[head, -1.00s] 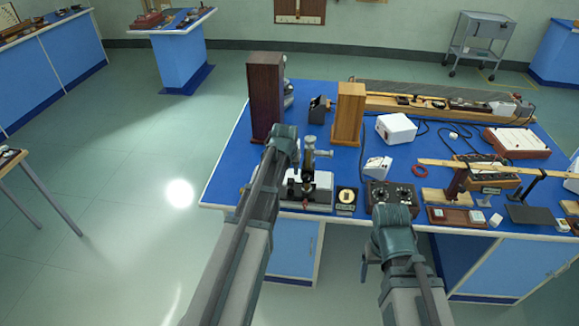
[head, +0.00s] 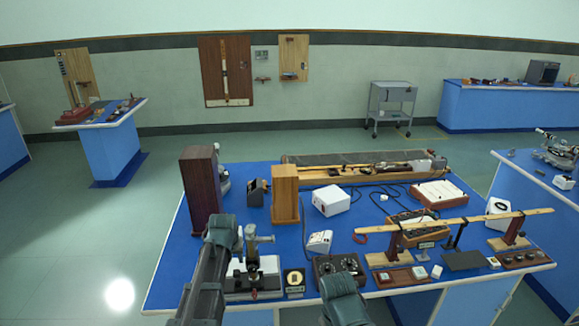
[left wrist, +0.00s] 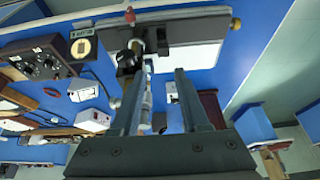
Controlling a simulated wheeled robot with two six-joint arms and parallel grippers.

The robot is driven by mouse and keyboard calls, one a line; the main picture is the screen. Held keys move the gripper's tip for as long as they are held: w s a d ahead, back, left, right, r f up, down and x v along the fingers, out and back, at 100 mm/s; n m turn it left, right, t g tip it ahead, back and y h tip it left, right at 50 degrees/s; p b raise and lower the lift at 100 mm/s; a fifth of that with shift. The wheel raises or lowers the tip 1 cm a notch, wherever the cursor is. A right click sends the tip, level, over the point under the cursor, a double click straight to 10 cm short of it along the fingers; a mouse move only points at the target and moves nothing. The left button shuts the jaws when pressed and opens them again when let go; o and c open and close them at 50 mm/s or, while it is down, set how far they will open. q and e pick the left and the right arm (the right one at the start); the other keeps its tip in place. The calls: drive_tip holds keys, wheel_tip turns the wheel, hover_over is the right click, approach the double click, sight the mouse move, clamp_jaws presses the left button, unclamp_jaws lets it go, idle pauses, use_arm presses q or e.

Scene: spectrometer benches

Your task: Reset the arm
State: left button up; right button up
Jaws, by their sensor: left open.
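My left arm reaches up from the bottom in the head view, and its gripper end (head: 224,235) is over the near left part of the blue bench, beside the small metal instrument with a black and white base (head: 262,283). In the left wrist view my left gripper (left wrist: 158,78) is open, with two dark fingers apart. Part of the instrument (left wrist: 188,30) shows beyond and between them; I see no grip on it. My right arm (head: 342,302) shows only as a teal link at the bottom; its jaws are not seen.
The bench (head: 180,270) holds a dark wooden box (head: 200,190), a lighter wooden box (head: 285,193), a black dial box (head: 338,266), a white box (head: 331,200) and a long wooden beam (head: 455,222). Open floor (head: 80,240) lies to the left.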

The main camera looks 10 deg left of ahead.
use_arm(q)
drive_tip(key=s+d+f+m+g+b, duration=0.2)
drive_tip(key=s+d+f+m, duration=0.1)
drive_tip(key=s+d, duration=0.7)
drive_tip(key=s+d+f+m+g+b, duration=0.2)
drive_tip(key=s+d+f+m+b, duration=0.1)
drive_tip(key=s+d, duration=0.8)
drive_tip(key=s+f, duration=0.1)
drive_tip(key=s, duration=0.2)
drive_tip(key=shift+s+d+g, duration=0.2)
drive_tip(key=shift+d+g, duration=0.1)
